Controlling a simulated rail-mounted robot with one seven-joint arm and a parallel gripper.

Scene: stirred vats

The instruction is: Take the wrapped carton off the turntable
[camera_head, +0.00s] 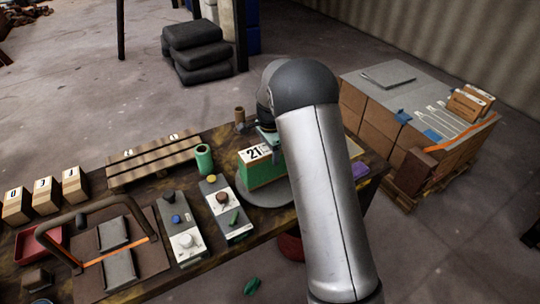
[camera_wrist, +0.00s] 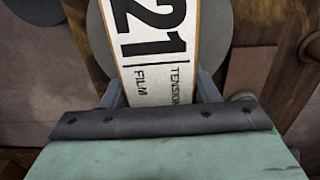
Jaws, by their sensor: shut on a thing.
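My gripper (camera_head: 270,140) is above the carton, partly hidden behind my arm. In the wrist view the label of the carton (camera_wrist: 150,40) reads 21 TENSION FILM and lies between the two fingers of my gripper (camera_wrist: 160,94), which are shut on it. The turntable (camera_wrist: 217,35) shows behind it. My arm hides the carton's right side.
A brown cup (camera_head: 240,115) is near the back edge. A slatted wooden rack (camera_head: 150,165) is further left. A loaded pallet (camera_head: 400,125) stands right, beyond the table.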

